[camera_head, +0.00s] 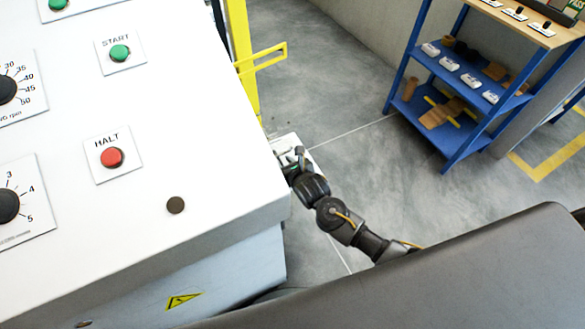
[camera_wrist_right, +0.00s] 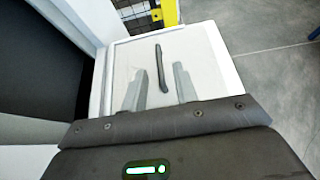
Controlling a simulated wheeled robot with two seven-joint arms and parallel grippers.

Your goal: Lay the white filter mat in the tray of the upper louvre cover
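In the wrist view a white, rimmed, flat panel (camera_wrist_right: 203,50) lies ahead of my right gripper, with a dark bar, like a handle, (camera_wrist_right: 158,58) on its face. The panel looks like the louvre cover with its tray. A paler off-white area (camera_wrist_right: 185,50) fills the inside of the rim; I cannot tell whether it is the filter mat or the tray floor. My right gripper (camera_wrist_right: 159,68) has its two fingers apart, one on each side of the bar's near end, with nothing clearly held. In the head view the right gripper (camera_head: 287,155) is beside the white machine, partly hidden. My left gripper is not in view.
The white machine housing (camera_head: 190,120) with START (camera_head: 120,53) and HALT (camera_head: 112,157) buttons fills the left. A yellow post with a handle (camera_head: 262,60) stands behind the gripper. A blue shelf (camera_head: 462,85) with small parts stands at the right. Grey floor between is clear.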

